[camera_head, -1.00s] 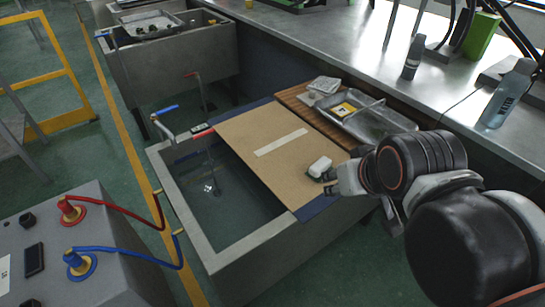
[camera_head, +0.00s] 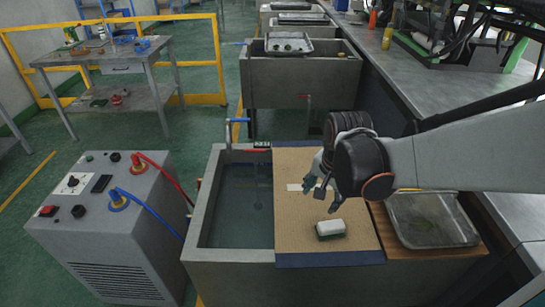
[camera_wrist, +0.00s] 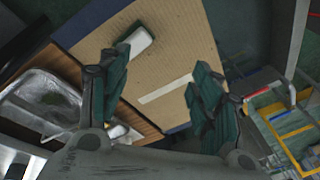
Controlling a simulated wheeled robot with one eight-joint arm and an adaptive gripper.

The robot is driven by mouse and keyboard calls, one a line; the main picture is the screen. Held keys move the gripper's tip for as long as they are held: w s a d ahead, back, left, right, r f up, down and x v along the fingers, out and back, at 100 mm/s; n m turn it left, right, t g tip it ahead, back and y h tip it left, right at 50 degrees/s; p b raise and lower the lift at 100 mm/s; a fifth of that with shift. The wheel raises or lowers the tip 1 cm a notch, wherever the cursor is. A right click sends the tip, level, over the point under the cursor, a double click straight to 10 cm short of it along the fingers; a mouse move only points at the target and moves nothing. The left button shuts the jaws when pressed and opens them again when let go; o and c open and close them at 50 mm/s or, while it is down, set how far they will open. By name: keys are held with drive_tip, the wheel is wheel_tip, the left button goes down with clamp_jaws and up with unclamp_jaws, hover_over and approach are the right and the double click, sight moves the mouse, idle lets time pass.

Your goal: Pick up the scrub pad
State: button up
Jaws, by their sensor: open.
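The scrub pad (camera_head: 330,229), white on top with a dark green layer below, lies on the brown cardboard sheet (camera_head: 300,250) over the right part of the sink. In the wrist view the pad (camera_wrist: 138,42) lies beyond the left finger, outside the space between the fingers, and the finger partly hides its green side. My gripper (camera_head: 318,189) is open and empty above the cardboard, farther back than the pad. The two fingers (camera_wrist: 160,92) show wide apart in the wrist view, with a white strip on the cardboard between them.
The water-filled sink basin (camera_head: 238,205) is open left of the cardboard. A metal tray (camera_head: 430,220) sits on the wooden board at right. A grey control box (camera_head: 110,240) with red and blue cables stands at left. Another sink (camera_head: 300,85) stands behind.

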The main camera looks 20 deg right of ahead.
drive_tip(key=w+d+f+m+g+p, duration=0.3)
drive_tip(key=d+f+m, duration=0.4)
drive_tip(key=b, duration=0.3)
approach(332, 224)
drive_tip(key=shift+m, duration=0.3)
wheel_tip(332, 224, down, 5)
drive_tip(key=shift+s+f, duration=0.2)
drive_tip(key=shift+f, duration=0.05)
wheel_tip(332, 224, down, 5)
drive_tip(key=b, duration=0.2)
drive_tip(key=shift+w+d+b, duration=0.1)
drive_tip(key=shift+w+b, duration=0.05)
drive_tip(key=shift+b, duration=0.2)
drive_tip(key=shift+r, duration=0.1)
drive_tip(key=c, duration=1.1)
